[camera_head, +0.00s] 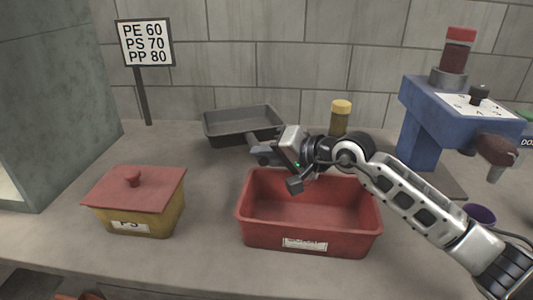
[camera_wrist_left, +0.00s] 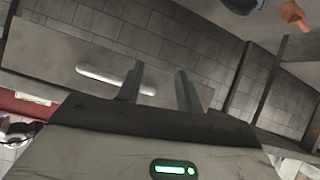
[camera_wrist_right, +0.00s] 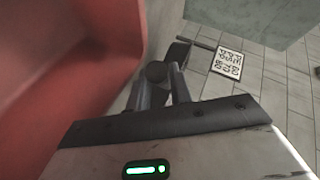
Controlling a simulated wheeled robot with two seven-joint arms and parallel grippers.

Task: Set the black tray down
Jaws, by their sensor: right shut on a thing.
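The black tray (camera_head: 238,124) is a shallow, empty, dark rectangular pan at the back of the counter, behind the red bin. It looks about level; I cannot tell whether its base touches the counter. My right gripper (camera_head: 258,151) is at the tray's near right edge, shut on it. In the right wrist view a dark part (camera_wrist_right: 178,53), seemingly the tray, shows just beyond the fingertips (camera_wrist_right: 158,80). My left gripper is out of the head view; in the left wrist view its fingers (camera_wrist_left: 158,88) stand apart with nothing between them.
A red bin (camera_head: 260,235) stands in front of the tray, under my right wrist. A lidded yellow box (camera_head: 160,218) is at left. A sign (camera_head: 146,43), a yellow-capped jar (camera_head: 340,120) and a blue machine (camera_head: 422,120) stand around. Counter left of the tray is clear.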

